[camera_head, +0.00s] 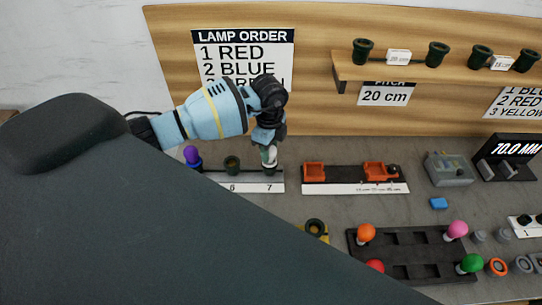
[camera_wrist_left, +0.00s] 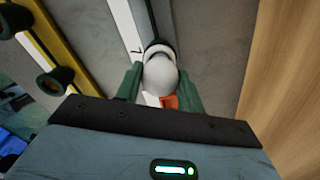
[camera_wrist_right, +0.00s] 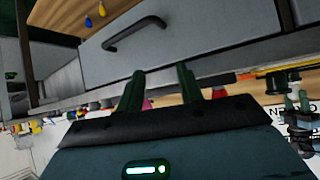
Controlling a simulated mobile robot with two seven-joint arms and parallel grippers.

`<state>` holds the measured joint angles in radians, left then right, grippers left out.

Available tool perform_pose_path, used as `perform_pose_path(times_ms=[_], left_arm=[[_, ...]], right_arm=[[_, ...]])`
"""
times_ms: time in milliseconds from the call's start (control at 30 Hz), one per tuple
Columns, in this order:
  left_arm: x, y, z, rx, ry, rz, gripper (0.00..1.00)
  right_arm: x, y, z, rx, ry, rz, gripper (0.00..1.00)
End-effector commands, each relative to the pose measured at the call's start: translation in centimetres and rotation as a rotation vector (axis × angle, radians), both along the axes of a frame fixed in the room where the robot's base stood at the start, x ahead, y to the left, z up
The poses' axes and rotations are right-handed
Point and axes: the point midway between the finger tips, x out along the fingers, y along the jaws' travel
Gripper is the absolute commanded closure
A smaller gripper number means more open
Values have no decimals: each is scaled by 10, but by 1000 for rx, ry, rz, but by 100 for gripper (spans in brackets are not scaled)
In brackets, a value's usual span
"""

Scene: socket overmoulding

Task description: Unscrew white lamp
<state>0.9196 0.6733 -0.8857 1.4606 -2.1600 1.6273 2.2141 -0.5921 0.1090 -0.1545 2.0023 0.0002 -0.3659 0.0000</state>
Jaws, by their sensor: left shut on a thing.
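The white lamp (camera_wrist_left: 160,76) has a round white bulb and sits upright in the socket at the position marked 7 on the white strip (camera_head: 262,188). In the head view the lamp (camera_head: 270,160) shows just below my left gripper (camera_head: 269,146). In the left wrist view my left gripper (camera_wrist_left: 160,84) has one green finger on each side of the bulb and is shut on it. The lamp's threaded base is hidden in the socket. My right gripper (camera_wrist_right: 162,88) shows only in its own wrist view, with its fingers apart and nothing between them.
A purple lamp (camera_head: 192,155) and a dark green socket (camera_head: 232,165) stand left of the white lamp. An orange-and-black fixture (camera_head: 342,176) lies to the right. A black tray (camera_head: 405,268) holds several coloured lamps. My right gripper faces a grey drawer (camera_wrist_right: 185,38).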

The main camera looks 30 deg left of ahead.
Motion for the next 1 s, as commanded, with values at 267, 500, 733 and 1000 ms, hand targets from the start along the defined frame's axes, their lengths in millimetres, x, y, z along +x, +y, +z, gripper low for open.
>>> perform_pose_path(times_ms=[267,500,733,1000], left_arm=[[-1,0,0,-1,2,288,79],[0,0,1,0,0,380,79],[0,0,1,0,0,377,50],[0,0,1,0,0,376,36]], right_arm=[[-4,0,-2,0,9,0,64],[-6,0,-3,0,11,0,64],[-6,0,-3,0,11,0,64],[-3,0,-1,0,6,0,64]])
